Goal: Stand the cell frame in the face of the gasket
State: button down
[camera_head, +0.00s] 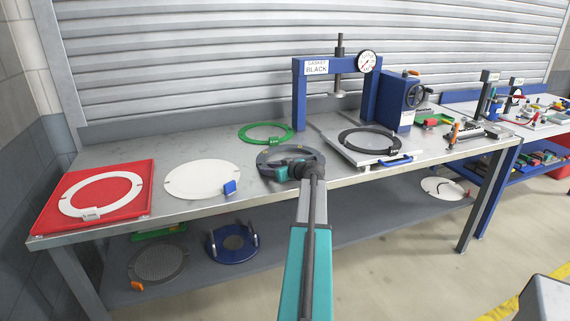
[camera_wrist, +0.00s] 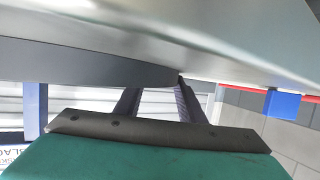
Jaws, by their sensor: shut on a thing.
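A dark grey ring (camera_head: 305,155), which looks to be the cell frame, is at the bench's front edge, roughly flat. My gripper (camera_head: 298,172) is shut on its near side; the arm hides part of the ring. In the wrist view the grey piece (camera_wrist: 80,62) runs to the fingers (camera_wrist: 158,100), close to a pale metal surface. I cannot tell whether the ring touches the bench. A black ring (camera_head: 345,143), apparently the gasket, lies flat on a pale plate (camera_head: 338,155) with a blue handle, right of my gripper. The press sign (camera_head: 317,68) reads "GASKET BLACK".
A blue press (camera_head: 301,100) with a gauge stands behind the plate. A green ring (camera_head: 265,132) lies behind my gripper. A white disc (camera_head: 195,178) with a blue tab and a red tray (camera_head: 136,172) bearing a white ring are left. A lower shelf (camera_head: 300,232) holds more parts.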

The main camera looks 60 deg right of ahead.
jog(key=shift+r, duration=0.1)
notch_tip(320, 180, up, 10)
jog(key=b, duration=0.1)
jog(key=shift+b, duration=0.4)
dwell(0.4)
jog(key=shift+a, duration=0.1)
dwell(0.4)
